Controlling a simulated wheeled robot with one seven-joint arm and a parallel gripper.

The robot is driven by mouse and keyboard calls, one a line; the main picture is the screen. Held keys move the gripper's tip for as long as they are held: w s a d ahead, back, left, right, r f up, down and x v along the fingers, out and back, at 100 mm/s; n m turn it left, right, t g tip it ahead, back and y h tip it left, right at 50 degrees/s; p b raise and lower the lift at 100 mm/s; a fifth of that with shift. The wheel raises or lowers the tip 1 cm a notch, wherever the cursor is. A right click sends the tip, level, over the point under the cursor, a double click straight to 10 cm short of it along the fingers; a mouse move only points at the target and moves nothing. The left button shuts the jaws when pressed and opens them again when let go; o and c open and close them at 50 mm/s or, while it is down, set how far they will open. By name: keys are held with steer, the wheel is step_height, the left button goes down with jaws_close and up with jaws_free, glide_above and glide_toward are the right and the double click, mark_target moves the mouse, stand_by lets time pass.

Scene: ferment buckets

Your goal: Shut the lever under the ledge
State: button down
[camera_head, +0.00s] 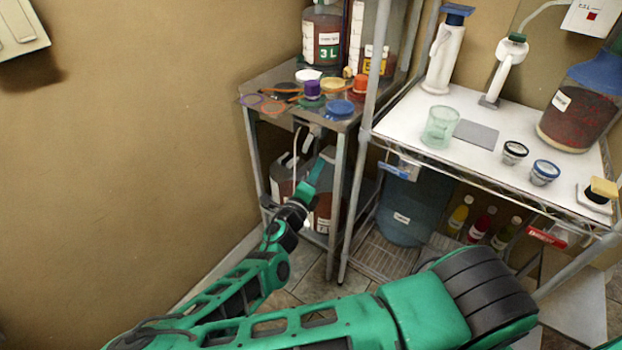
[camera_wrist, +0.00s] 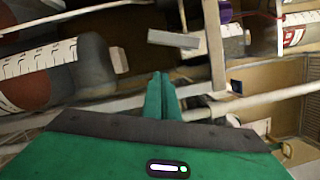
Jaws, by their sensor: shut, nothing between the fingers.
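My gripper (camera_head: 325,157) is shut and empty below the front edge of the small metal table (camera_head: 285,82). In the wrist view its green fingers (camera_wrist: 160,92) are together. A pale grey lever-like piece (camera_head: 312,131) hangs under that table's ledge, just above the fingertips. A grey bar (camera_wrist: 173,39) lies just beyond the fingertips in the wrist view, apart from them in the picture; I cannot tell for sure that it is the same piece. Whether the lever is open or shut is not clear.
Large jugs (camera_head: 284,178) stand under the small table, close to my gripper. A metal rack post (camera_head: 358,165) rises just right of it. The white shelf (camera_head: 470,150) carries a glass (camera_head: 440,127). Blue (camera_head: 397,170) and red (camera_head: 546,237) fittings sit below its edge.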

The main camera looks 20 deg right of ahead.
mark_target(310, 142)
steer(key=shift+w+a+r, duration=0.25)
steer(key=shift+w+a, duration=0.05)
steer(key=shift+w, duration=0.3)
steer(key=shift+w+a+r, duration=0.2)
steer(key=shift+w+a, duration=0.1)
steer(key=shift+w, duration=0.3)
steer(key=shift+w+a+r, duration=0.25)
steer(key=shift+w+a, duration=0.05)
steer(key=shift+w, duration=0.3)
